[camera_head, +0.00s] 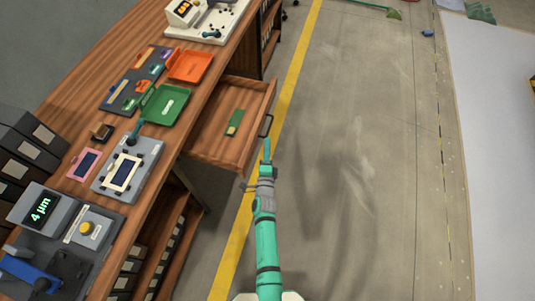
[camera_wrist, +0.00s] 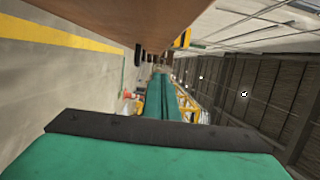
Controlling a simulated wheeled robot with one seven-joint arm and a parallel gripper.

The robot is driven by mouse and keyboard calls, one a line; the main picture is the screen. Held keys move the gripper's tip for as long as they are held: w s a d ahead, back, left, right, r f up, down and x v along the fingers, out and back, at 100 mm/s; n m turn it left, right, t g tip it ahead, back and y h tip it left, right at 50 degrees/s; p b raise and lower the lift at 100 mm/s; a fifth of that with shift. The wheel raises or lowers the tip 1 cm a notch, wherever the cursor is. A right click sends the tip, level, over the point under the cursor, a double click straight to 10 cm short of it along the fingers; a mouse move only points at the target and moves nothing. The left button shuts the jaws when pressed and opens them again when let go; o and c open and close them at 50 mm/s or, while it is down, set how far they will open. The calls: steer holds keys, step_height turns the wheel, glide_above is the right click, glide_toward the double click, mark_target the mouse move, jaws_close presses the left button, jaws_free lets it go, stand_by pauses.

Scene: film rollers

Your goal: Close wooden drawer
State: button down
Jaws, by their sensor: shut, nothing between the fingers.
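The wooden drawer (camera_head: 208,147) stands pulled out from the wooden bench (camera_head: 75,140) in the head view. A green flat item (camera_head: 235,122) lies inside it. A dark handle (camera_head: 266,126) sits on the drawer's front. My gripper (camera_head: 267,142) is shut and empty, close to the drawer front just below the handle. Whether it touches the front cannot be told. In the wrist view, my teal finger (camera_wrist: 150,155) fills the bottom, and a brown wooden surface (camera_wrist: 130,18) runs close along the top.
The bench top holds an orange tray (camera_head: 190,66), a green tray (camera_head: 166,104) and several devices. Shelves with dark boxes (camera_head: 150,260) are under the bench. Open floor (camera_head: 350,130) lies to the right, past a yellow line (camera_head: 290,95).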

steer(key=shift+w+a, duration=0.25)
steer(key=shift+a, duration=0.7)
steer(key=shift+w+a, duration=0.2)
steer(key=shift+a, duration=0.7)
